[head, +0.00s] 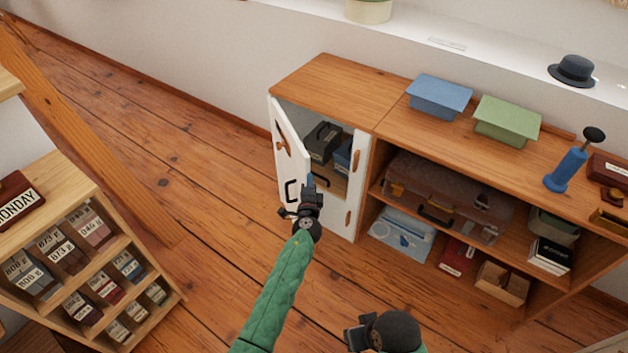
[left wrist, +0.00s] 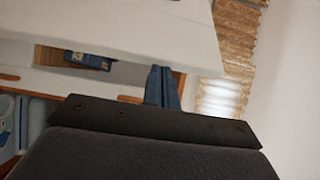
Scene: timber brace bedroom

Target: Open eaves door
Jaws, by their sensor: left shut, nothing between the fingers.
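The white eaves door (head: 290,150) on the low wooden cabinet stands part-way open. Its hinge side is at the left of the opening, and a black handle (head: 291,191) sits low on its face. Dark cases (head: 322,142) show in the compartment behind it. My left gripper (head: 311,183) is shut and empty at the door's free edge, in front of the opening; I cannot tell whether it touches the door. In the left wrist view its closed blue fingers (left wrist: 162,88) are beside a pale panel (left wrist: 120,30). My right gripper (head: 362,334) is at the bottom edge, its fingers unclear.
Right of the door, open shelves hold a brown suitcase (head: 440,195) and several boxes. A blue box (head: 439,96), a green box (head: 506,119) and a blue pump (head: 566,168) stand on top. Floor left of the door is clear.

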